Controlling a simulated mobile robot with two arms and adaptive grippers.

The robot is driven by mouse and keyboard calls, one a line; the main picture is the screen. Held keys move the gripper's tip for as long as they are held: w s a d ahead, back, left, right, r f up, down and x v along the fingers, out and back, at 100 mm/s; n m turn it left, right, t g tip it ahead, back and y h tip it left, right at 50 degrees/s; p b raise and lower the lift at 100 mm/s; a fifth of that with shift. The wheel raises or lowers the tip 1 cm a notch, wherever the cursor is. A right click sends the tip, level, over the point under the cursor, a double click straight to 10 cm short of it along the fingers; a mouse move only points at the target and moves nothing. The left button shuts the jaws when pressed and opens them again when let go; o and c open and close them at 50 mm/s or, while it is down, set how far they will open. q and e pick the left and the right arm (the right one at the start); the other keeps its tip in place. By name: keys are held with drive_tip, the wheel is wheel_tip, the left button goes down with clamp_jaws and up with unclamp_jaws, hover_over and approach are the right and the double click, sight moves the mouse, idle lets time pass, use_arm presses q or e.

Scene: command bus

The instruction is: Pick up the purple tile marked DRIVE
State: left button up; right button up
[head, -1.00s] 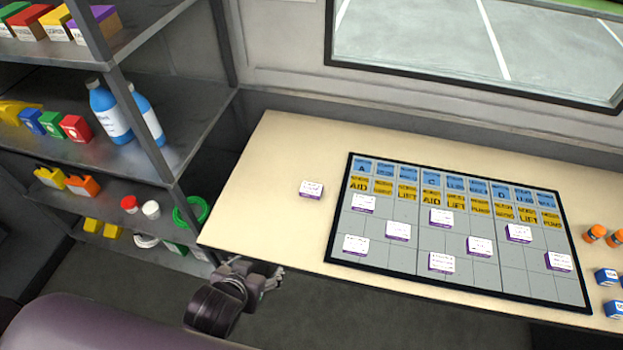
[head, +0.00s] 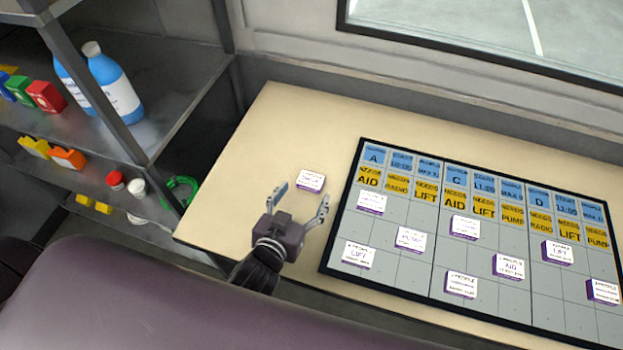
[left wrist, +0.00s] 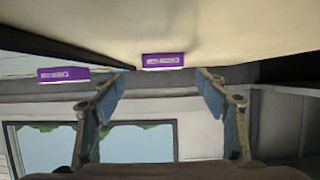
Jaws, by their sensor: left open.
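A tile with a white top and purple sides (head: 310,181) lies alone on the cream table, left of the grid board. Its lettering is too small to read, so I cannot confirm DRIVE. In the upside-down left wrist view a purple tile edge (left wrist: 163,61) shows between the fingertips, with another purple tile (left wrist: 63,75) to the left. My left gripper (head: 303,196) is open and empty over the table's front part, its fingers pointing toward the lone tile, apart from it. The left gripper's fingers also show in the left wrist view (left wrist: 158,82). My right gripper is not in view.
The dark-framed board (head: 420,272) at right holds blue and yellow labels and several white-and-purple tiles. A metal shelf (head: 150,125) with blue bottles (head: 112,88) stands at left. The table (head: 290,125) is clear around the lone tile. A window is behind.

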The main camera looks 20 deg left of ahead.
sight(310, 182)
use_arm(q)
drive_tip(key=shift+w, duration=0.45)
drive_tip(key=x, duration=0.3)
drive_tip(key=p+x, duration=0.1)
drive_tip(key=shift+w+a+f, duration=0.2)
drive_tip(key=shift+w+a, duration=0.05)
drive_tip(key=shift+w, duration=0.1)
drive_tip(key=shift+c, duration=0.6)
drive_tip(key=c, duration=1)
drive_tip(key=shift+c, duration=0.7)
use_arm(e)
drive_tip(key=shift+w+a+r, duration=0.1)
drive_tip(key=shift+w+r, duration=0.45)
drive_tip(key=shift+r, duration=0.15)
use_arm(q)
drive_tip(key=shift+r, duration=0.1)
